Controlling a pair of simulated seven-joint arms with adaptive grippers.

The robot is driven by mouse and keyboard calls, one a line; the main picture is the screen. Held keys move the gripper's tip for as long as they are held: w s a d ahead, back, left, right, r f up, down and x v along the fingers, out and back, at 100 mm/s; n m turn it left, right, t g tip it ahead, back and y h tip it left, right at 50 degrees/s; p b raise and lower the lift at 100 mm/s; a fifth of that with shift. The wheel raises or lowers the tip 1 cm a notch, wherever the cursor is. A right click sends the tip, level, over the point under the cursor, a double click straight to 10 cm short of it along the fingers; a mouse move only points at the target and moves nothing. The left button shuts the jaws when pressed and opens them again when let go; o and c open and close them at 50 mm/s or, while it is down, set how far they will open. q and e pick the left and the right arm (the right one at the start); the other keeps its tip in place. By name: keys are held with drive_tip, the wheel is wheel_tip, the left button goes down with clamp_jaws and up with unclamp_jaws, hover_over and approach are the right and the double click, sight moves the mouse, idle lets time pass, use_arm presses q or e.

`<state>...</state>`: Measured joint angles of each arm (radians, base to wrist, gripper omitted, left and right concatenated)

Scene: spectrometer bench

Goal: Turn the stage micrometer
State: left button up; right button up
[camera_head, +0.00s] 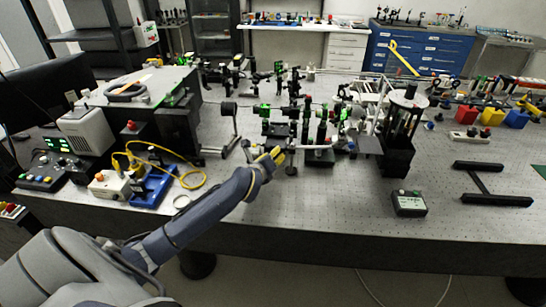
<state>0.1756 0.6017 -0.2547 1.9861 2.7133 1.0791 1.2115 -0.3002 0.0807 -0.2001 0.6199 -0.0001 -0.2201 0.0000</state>
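My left gripper (275,156) reaches from the lower left over the front middle of the optical bench. Its yellow-marked tips are just in front of a cluster of dark stages and mounts (279,131). The stage micrometer is too small to pick out for sure among these parts. I cannot tell whether the gripper touches anything, or whether its fingers are open or shut. My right gripper is not in view.
A dark post mount (229,112) stands left of my gripper, and a tall black frame (399,140) stands to the right. A small black box (408,203) lies near the front edge. A yellow cable (190,181) loops at left. The front middle of the bench (320,205) is clear.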

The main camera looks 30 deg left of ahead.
use_arm(q)
drive_tip(key=shift+w, duration=0.1)
drive_tip(key=shift+c, duration=0.6)
clamp_jaws()
drive_tip(key=shift+f, duration=0.1)
